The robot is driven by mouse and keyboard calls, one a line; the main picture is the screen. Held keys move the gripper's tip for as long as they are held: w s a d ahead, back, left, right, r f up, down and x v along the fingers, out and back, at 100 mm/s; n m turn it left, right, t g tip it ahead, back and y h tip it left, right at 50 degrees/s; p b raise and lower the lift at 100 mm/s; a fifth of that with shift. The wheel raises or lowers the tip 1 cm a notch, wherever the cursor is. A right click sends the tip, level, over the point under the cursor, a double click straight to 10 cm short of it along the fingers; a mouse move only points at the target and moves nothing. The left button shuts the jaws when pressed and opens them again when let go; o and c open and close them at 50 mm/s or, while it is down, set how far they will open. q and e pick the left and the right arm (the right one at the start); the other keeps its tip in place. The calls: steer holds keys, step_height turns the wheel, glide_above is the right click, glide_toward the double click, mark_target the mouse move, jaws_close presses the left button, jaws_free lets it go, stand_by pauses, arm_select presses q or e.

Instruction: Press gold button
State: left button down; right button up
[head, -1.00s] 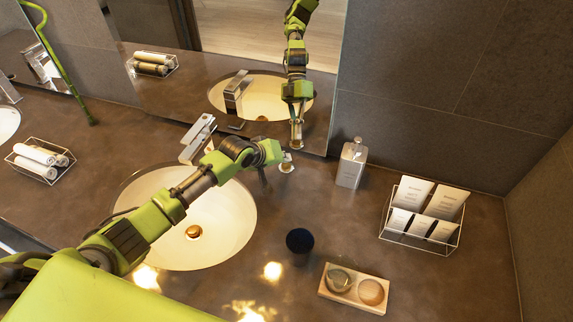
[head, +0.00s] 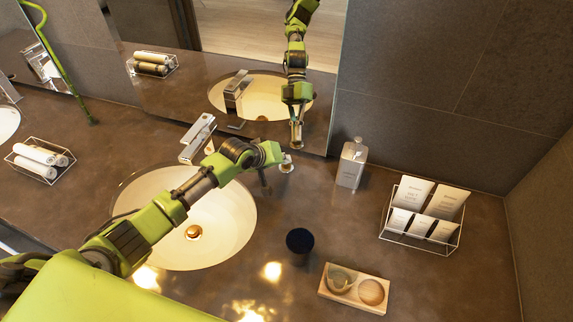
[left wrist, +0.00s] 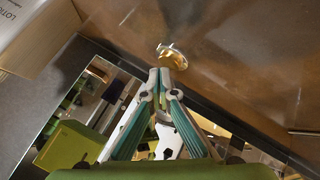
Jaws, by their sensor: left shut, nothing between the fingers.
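The gold button (left wrist: 172,55) is a small round gold piece on the brown counter, seen in the left wrist view just past my fingertips. My left gripper (left wrist: 161,74) is shut and empty, with its tips very close to the button's near edge; I cannot tell whether they touch. In the head view my left gripper (head: 287,163) hangs over the counter behind the sink's right side, and it covers most of the button's place there. My right gripper is not in view.
A silver lotion bottle (head: 351,164) stands just right of my left gripper. The faucet (head: 198,139) and sink (head: 225,235) lie to the left, and the mirror (head: 210,85) rises behind. A dark cup (head: 299,241), wooden tray (head: 326,292) and wire rack (head: 392,236) stand nearer or further right.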

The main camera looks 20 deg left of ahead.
mark_target(284, 167)
arm_select(q)
steer(key=shift+f, duration=0.5)
stand_by(0.6)
steer(key=shift+r, duration=0.1)
steer(key=shift+r+p, duration=0.8)
step_height(284, 167, up, 4)
steer(key=p, duration=0.3)
steer(key=shift+f, duration=0.25)
step_height(284, 167, up, 2)
steer(key=shift+r+p, duration=0.25)
steer(key=shift+p, duration=0.85)
steer(key=shift+f, duration=0.1)
